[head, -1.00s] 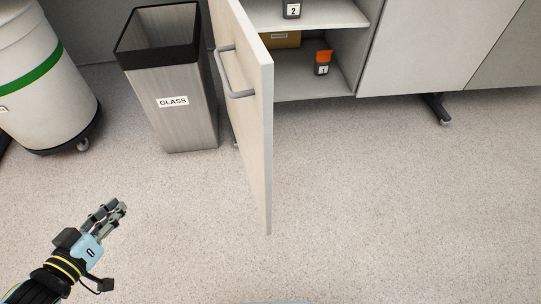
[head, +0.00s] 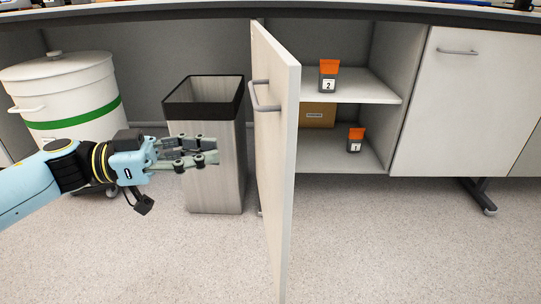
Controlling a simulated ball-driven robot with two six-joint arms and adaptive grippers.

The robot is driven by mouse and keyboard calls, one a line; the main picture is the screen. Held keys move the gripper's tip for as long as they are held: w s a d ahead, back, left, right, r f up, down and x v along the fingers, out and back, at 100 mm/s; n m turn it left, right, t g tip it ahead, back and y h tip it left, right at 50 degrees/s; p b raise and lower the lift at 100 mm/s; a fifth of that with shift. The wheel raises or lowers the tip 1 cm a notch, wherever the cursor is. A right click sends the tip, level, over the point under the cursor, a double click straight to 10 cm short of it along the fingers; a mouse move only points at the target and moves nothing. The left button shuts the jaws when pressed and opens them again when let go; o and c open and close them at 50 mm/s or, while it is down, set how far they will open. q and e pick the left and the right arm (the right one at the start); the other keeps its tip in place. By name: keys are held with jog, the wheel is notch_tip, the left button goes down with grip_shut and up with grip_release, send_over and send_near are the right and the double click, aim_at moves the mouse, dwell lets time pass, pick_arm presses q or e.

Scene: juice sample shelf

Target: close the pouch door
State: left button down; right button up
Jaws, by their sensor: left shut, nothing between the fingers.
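The pouch door (head: 283,190) is a pale panel standing wide open, its edge pointing towards me. Its grey bar handle (head: 262,97) is on the left face. Behind it to the right, the open cupboard shows an upper shelf (head: 350,92) with an orange and grey pouch marked 2 (head: 328,77). A pouch marked 1 (head: 355,141) stands on the cupboard floor. My left gripper (head: 212,151) is shut and empty, to the left of the door and apart from it, in front of the bin. My right gripper is not in view.
A tall grey bin (head: 215,190) stands just left of the door. A white drum with a green band (head: 75,105) is at the left. A cardboard box (head: 318,115) is inside the cupboard. A closed cupboard door (head: 455,110) is at the right. The floor in front is clear.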

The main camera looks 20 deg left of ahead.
aim_at(281, 148)
pick_arm(q)
jog(key=b+x, duration=0.2)
jog(key=x, duration=0.7)
jog(key=shift+f+b, duration=0.1)
jog(key=shift+b, duration=0.25)
jog(key=shift+w+d, duration=0.2)
jog(key=shift+d, duration=0.1)
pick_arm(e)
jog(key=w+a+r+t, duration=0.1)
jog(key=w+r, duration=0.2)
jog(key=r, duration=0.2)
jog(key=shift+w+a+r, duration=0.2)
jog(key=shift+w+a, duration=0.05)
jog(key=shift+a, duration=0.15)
pick_arm(q)
jog(key=shift+d, duration=0.1)
